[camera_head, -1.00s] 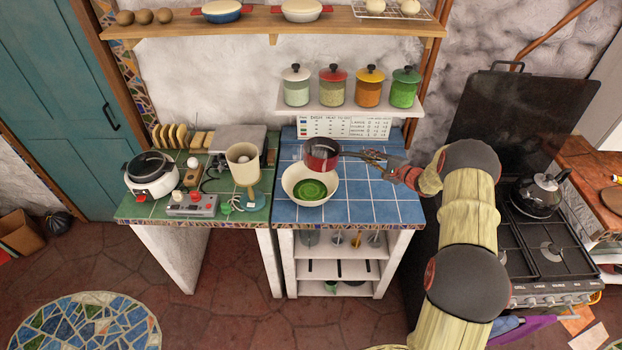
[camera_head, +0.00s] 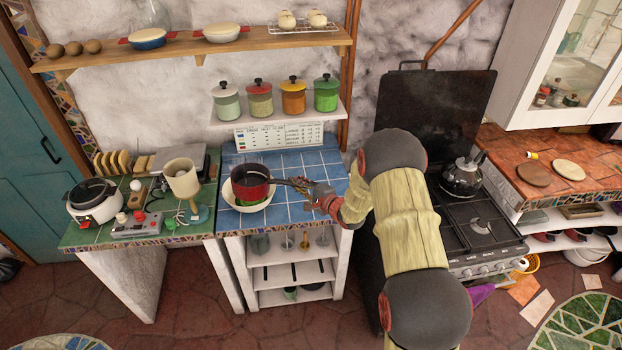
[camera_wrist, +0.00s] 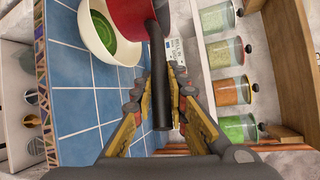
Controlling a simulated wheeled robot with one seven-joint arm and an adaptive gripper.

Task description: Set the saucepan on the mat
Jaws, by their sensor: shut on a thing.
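The red saucepan (camera_head: 252,187) has a dark inside and a black handle. My gripper (camera_head: 308,192) is shut on the handle. In the wrist view the handle (camera_wrist: 160,75) runs between the fingers of my gripper (camera_wrist: 160,95), and the red pan body (camera_wrist: 130,14) is at the top edge. The pan overlaps a pale bowl (camera_head: 229,195) with a green inside; I cannot tell whether they touch. Two flat round pieces, brown (camera_head: 532,174) and beige (camera_head: 569,169), lie on the orange-tiled counter at right. I cannot tell which is the mat.
The blue-tiled counter (camera_head: 300,210) is mostly clear. The stove (camera_head: 480,225) with a kettle (camera_head: 462,178) stands between it and the orange-tiled counter (camera_head: 515,148). Jars (camera_head: 293,97) stand on a shelf above the blue tiles. A glass-fronted cabinet (camera_head: 560,60) hangs above the right counter.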

